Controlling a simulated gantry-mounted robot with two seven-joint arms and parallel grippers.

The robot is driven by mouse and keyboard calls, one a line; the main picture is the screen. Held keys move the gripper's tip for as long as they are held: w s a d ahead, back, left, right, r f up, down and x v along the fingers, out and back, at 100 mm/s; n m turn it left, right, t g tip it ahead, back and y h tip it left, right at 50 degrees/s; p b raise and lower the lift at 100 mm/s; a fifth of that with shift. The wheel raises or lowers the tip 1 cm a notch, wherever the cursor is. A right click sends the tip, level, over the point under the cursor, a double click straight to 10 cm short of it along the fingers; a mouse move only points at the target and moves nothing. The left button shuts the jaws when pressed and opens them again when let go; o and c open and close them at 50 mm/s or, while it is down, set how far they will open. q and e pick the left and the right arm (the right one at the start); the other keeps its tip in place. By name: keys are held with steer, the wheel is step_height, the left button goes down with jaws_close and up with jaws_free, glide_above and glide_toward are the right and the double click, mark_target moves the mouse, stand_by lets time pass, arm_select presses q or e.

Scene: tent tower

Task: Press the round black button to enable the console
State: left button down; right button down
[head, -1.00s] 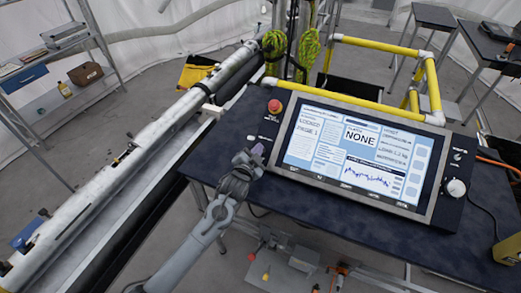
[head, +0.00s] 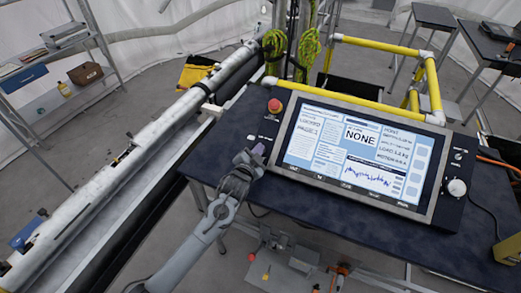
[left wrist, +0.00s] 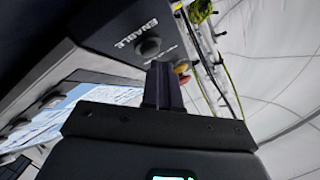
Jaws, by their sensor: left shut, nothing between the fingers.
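The console (head: 432,205) lies on the dark table with its screen (head: 340,145) lit. The screen reads "LOCKED" and "NONE". The round black button (left wrist: 149,47) shows in the left wrist view, beside the white word ENABLE on the dark panel. In the head view I cannot make the button out near the gripper. My left gripper (head: 257,151) is shut and empty at the console's left end. Its fingertips (left wrist: 162,68) show close to the button in the left wrist view; I cannot tell whether they touch it. My right gripper is not in view.
A red emergency-stop knob (head: 274,106) sits at the console's upper left corner. A white dial (head: 457,187) is at its right end. A yellow pipe frame (head: 345,98) runs behind the console. A long white tube (head: 150,135) lies to the left. The table front is clear.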

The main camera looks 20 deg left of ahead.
arm_select(q)
steer(key=shift+w+f, duration=0.2)
steer(key=shift+f, duration=0.15)
stand_by(0.7)
steer(key=shift+r, duration=0.1)
stand_by(0.4)
steer(key=shift+s+r+p, duration=0.45)
steer(key=shift+r+p, duration=0.15)
steer(key=shift+p, duration=0.3)
steer(key=s+r+p, duration=0.1)
steer(key=r+p, duration=0.1)
steer(key=p, duration=0.1)
steer(key=s+r+p, duration=0.2)
steer(key=p, duration=0.1)
steer(key=shift+a, duration=0.2)
